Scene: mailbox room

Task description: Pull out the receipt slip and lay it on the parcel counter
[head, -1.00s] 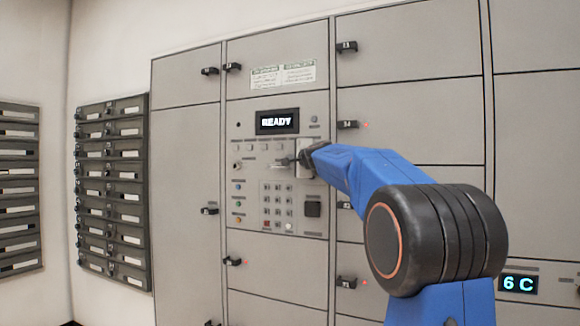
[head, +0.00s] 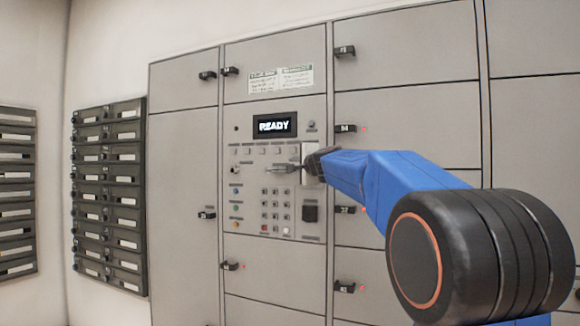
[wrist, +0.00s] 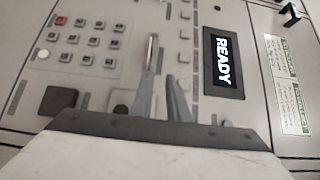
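My gripper (head: 270,168) is at the control panel (head: 240,222), below the READY display (head: 274,125) and above the keypad. In the wrist view my gripper (wrist: 163,92) shows two grey fingers with a narrow gap between them, so it looks partly open. A thin pale upright strip (wrist: 152,52) lies just beyond the fingertips, against the panel. It may be the receipt slip or its slot; I cannot tell which. No slip shows clearly between the fingers. In the head view the gripper covers that spot. The parcel counter is not in view.
The keypad (wrist: 90,42) is left of the fingers in the wrist view, and the READY display (wrist: 222,62) is to the right. Grey locker doors (head: 405,45) with black latches surround the panel. Dark mailboxes (head: 110,195) hang on the left wall.

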